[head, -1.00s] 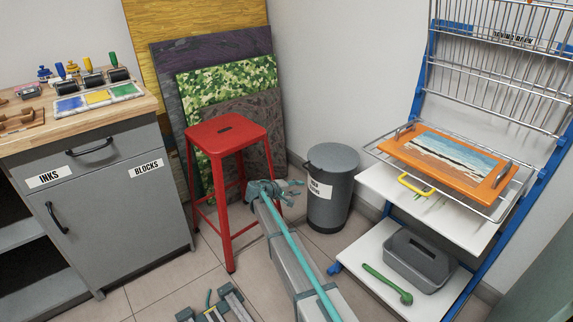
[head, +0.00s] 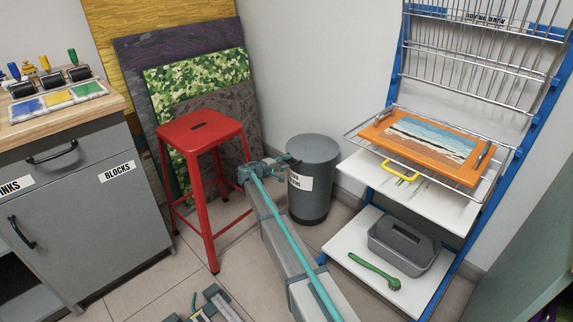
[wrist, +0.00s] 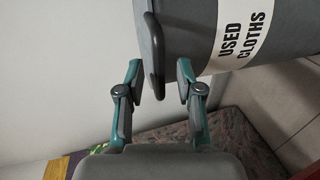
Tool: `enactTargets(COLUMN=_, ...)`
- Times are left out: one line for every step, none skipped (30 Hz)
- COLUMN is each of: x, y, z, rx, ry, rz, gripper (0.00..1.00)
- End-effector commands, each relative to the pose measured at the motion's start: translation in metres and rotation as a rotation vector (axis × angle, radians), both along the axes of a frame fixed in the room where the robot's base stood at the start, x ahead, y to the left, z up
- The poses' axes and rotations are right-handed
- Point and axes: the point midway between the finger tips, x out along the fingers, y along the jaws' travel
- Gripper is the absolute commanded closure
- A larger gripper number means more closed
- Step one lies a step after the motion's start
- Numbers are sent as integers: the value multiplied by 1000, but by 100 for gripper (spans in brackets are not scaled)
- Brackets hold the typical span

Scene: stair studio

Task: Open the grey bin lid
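The grey bin (head: 309,203) stands on the floor beside the wall, with its round lid (head: 314,149) down on top. A white label on it reads "USED CLOTHS" in the wrist view (wrist: 245,40). A dark bar handle (wrist: 155,58) sticks out from the lid's edge. My gripper (head: 287,160) is at the upper left side of the bin in the head view. In the wrist view its two fingers (wrist: 160,80) are apart, one on each side of the handle's end. I see gaps between the fingers and the bar.
A red stool (head: 201,132) stands close to the left of my arm. A blue rack (head: 477,220) with shelves, an orange-framed picture (head: 430,148) and a grey caddy (head: 403,250) is to the right. Boards (head: 245,70) lean on the wall behind the stool.

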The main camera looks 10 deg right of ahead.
Motion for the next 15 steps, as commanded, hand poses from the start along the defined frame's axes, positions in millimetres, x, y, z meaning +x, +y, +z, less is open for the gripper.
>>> enactTargets(x=3, y=-3, z=-2, rx=0, ry=0, rz=0, gripper=64)
enactTargets(x=4, y=-5, z=-2, rx=0, ry=0, rz=0, gripper=64)
enactTargets(x=5, y=-7, z=-2, rx=0, ry=0, rz=0, gripper=64)
enactTargets(x=6, y=-8, z=-2, rx=0, ry=0, rz=0, gripper=64)
enactTargets(x=6, y=-8, z=-2, rx=0, ry=0, rz=0, gripper=64)
enactTargets(x=7, y=-9, z=-2, rx=-1, ry=1, rz=0, gripper=64)
enactTargets(x=7, y=-9, z=-2, rx=-1, ry=1, rz=0, gripper=64)
enactTargets(x=7, y=-10, z=-2, rx=-1, ry=1, rz=0, gripper=64)
enactTargets(x=7, y=-10, z=-2, rx=-1, ry=1, rz=0, gripper=64)
enactTargets(x=7, y=-10, z=-2, rx=-1, ry=1, rz=0, gripper=64)
enactTargets(x=7, y=-10, z=-2, rx=-1, ry=1, rz=0, gripper=64)
enactTargets(x=7, y=-10, z=-2, rx=-1, ry=1, rz=0, gripper=64)
enactTargets(x=7, y=-10, z=-2, rx=0, ry=0, rz=0, gripper=64)
enactTargets(x=7, y=-10, z=-2, rx=0, ry=0, rz=0, gripper=65)
enactTargets(x=7, y=-9, z=-2, rx=0, ry=0, rz=0, gripper=72)
